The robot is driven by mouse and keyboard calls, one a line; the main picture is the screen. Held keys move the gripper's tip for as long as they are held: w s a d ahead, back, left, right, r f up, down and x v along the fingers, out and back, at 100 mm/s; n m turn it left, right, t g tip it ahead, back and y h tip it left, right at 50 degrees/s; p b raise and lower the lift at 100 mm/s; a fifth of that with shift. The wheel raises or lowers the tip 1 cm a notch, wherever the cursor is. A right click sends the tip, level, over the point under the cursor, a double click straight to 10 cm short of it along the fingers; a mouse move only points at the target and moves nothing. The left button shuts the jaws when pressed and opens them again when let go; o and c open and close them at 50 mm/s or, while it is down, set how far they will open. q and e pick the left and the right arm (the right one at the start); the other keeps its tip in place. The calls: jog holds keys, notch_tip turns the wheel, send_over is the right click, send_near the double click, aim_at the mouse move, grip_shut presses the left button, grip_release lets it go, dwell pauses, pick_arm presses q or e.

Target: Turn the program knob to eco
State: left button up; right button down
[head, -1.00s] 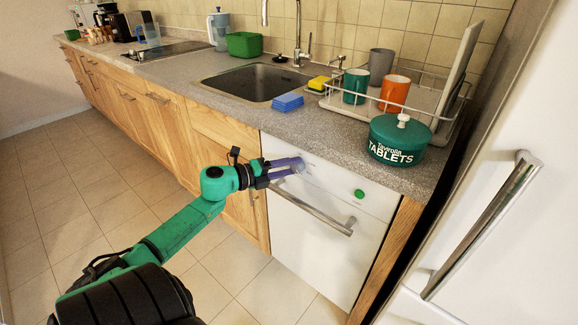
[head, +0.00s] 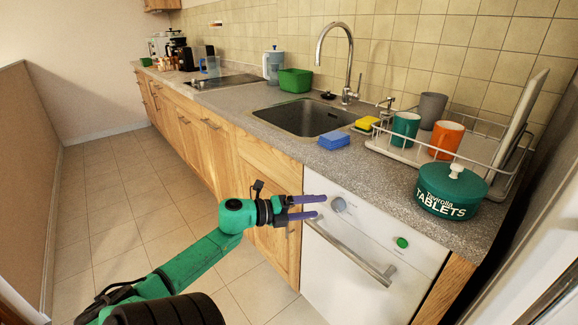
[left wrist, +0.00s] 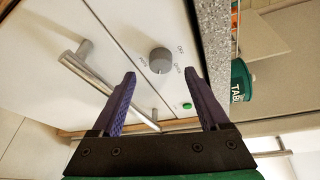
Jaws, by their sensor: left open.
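The program knob (head: 339,205) is a round grey dial on the upper left of the white dishwasher front (head: 345,255). In the left wrist view the knob (left wrist: 160,60) sits ahead of and between my fingertips, with small printed labels around it. My right gripper is not in view.
A bar handle (head: 350,252) crosses the front below the knob. A green button (head: 402,243) is to the right. The counter above holds a green tablets tin (head: 452,192), a dish rack (head: 478,165) and a blue sponge (head: 334,140). The floor at left is clear.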

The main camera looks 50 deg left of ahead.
pick_arm(q)
jog(key=v, duration=0.9)
